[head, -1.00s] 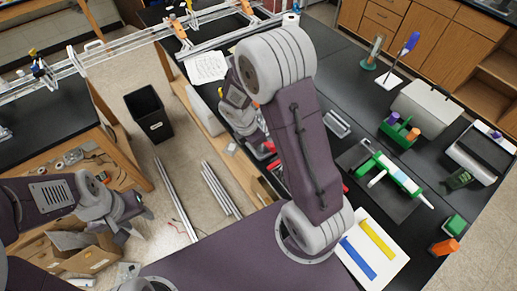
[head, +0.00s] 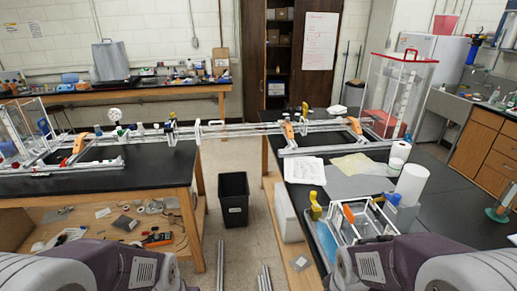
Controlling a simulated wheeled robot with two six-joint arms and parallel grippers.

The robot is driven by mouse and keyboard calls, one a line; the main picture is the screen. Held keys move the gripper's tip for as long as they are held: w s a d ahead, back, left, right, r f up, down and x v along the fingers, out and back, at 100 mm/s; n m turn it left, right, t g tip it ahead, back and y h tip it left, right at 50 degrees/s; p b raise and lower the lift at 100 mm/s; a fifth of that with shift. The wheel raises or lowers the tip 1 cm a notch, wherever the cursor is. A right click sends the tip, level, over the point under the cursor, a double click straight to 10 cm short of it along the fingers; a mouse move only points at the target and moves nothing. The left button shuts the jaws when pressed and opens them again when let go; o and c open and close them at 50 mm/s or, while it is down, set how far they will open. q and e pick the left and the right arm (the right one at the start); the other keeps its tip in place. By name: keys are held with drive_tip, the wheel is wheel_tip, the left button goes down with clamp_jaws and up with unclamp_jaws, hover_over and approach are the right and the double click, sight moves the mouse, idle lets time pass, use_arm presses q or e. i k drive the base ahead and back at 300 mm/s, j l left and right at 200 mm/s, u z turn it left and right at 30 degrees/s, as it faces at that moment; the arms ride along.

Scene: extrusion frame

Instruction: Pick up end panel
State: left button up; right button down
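No part is clearly recognisable as the end panel. A long extrusion frame (head: 230,128) of pale metal bars spans the gap between the left and right black benches, with orange brackets on it. A clear box with a red rim (head: 408,62) stands at the frame's right end. Only arm links of mine show at the bottom left and bottom right. Both grippers are out of view.
A black bin (head: 233,198) stands on the floor between the benches. Metal bars (head: 265,278) lie on the floor. The left bench's lower shelf (head: 70,222) holds loose parts.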

sight(344, 219)
drive_tip(key=z, duration=1.15)
